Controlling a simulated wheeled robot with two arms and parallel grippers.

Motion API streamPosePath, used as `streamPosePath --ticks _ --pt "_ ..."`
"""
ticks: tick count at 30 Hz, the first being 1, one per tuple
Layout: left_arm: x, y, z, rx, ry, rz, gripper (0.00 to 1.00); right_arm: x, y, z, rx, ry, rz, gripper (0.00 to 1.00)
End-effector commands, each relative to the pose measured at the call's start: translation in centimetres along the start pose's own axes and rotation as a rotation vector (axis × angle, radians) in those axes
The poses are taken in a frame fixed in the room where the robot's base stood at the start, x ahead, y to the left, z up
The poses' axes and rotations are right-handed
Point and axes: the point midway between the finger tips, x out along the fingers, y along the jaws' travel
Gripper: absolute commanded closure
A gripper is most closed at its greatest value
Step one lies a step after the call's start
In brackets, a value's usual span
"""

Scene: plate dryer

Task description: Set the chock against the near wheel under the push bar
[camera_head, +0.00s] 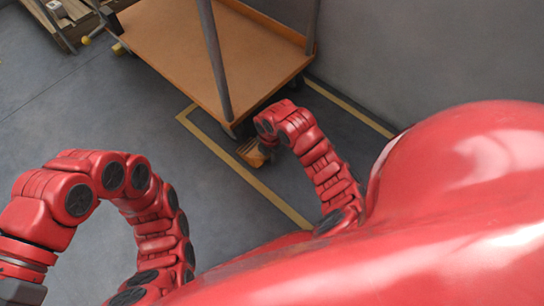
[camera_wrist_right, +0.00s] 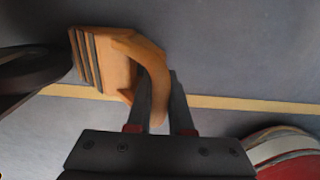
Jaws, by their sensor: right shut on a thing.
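The chock (camera_head: 252,152) is a small orange-tan wedge on or just above the floor by the cart's near corner. In the right wrist view the chock (camera_wrist_right: 98,58) shows dark ribs and a curved handle (camera_wrist_right: 152,75). My right gripper (camera_wrist_right: 162,95) is shut on that handle; in the head view my arm mostly hides it. The near wheel (camera_head: 234,129) is dark and sits under the cart's deck; it also shows in the right wrist view (camera_wrist_right: 30,75), beside the ribbed face. I cannot tell whether they touch. A grey post of the push bar (camera_head: 213,60) rises above.
The cart (camera_head: 190,45) has a flat orange deck and stands near a grey wall (camera_head: 410,50). Yellow tape (camera_head: 240,170) marks the floor around its near corner. A wooden rack or pallet (camera_head: 65,20) stands at the top left. The grey floor at left is clear.

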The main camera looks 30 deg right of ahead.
Motion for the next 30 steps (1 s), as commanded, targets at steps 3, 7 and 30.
streamPosePath --ticks 3,7,30 --pt "0.0 -0.1 -0.3 0.0 0.0 0.0 0.5 0.1 0.4 0.0 -0.001 -0.001 0.002 1.0" --pt "0.0 -0.1 -0.3 0.0 0.0 0.0 0.5 0.0 0.6 0.0 -0.001 -0.001 0.001 0.74" --pt "0.1 0.1 2.0 -0.04 0.039 -0.048 0.5 -3.6 0.7 0.0 -0.002 -0.001 0.005 0.46"
